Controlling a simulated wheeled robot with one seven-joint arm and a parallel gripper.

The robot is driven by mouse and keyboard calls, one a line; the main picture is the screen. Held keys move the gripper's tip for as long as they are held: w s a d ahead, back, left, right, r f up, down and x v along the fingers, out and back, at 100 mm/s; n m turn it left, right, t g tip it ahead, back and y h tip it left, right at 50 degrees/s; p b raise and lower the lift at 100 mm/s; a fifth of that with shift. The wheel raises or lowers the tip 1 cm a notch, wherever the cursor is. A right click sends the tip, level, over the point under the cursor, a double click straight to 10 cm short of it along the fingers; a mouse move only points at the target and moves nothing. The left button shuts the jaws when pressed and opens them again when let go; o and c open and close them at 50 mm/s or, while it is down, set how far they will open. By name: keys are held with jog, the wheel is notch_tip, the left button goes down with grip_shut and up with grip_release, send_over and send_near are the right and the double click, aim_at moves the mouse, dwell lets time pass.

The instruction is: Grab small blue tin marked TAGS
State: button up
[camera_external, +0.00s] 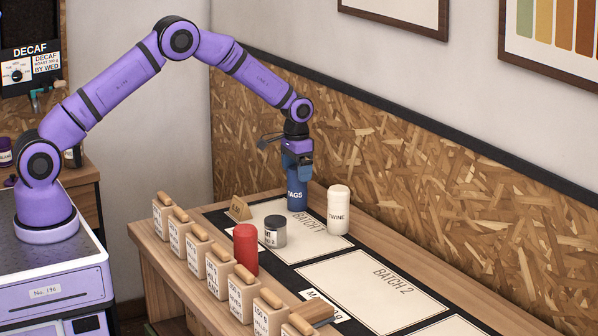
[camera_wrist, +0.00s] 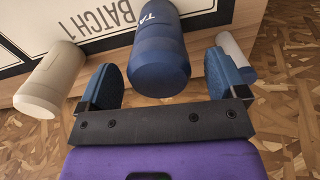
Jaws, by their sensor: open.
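The small blue tin marked TAGS (camera_external: 297,196) stands upright at the back edge of the BATCH 1 area, below my gripper (camera_external: 298,168). In the wrist view the blue tin (camera_wrist: 158,48) shows its top end towards me, with part of its lettering in sight. My gripper (camera_wrist: 163,82) is open, with one blue finger on each side of the tin's top end. A gap shows between the tin and each finger. In the external view the gripper covers the tin's top.
A cream TWINE canister (camera_external: 338,210) stands close to the right of the tin. A grey tin (camera_external: 275,232) and a red canister (camera_external: 245,248) stand in front. Labelled bags (camera_external: 217,268) line the front edge. The BATCH 2 area (camera_external: 372,290) is largely clear. The chipboard wall (camera_external: 420,180) rises behind.

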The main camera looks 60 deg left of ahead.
aim_at(297, 189)
notch_tip(297, 189, down, 3)
jog(key=shift+f, duration=0.2)
jog(key=c, duration=1.2)
jog(key=shift+w+r, duration=0.1)
jog(key=shift+r, duration=0.1)
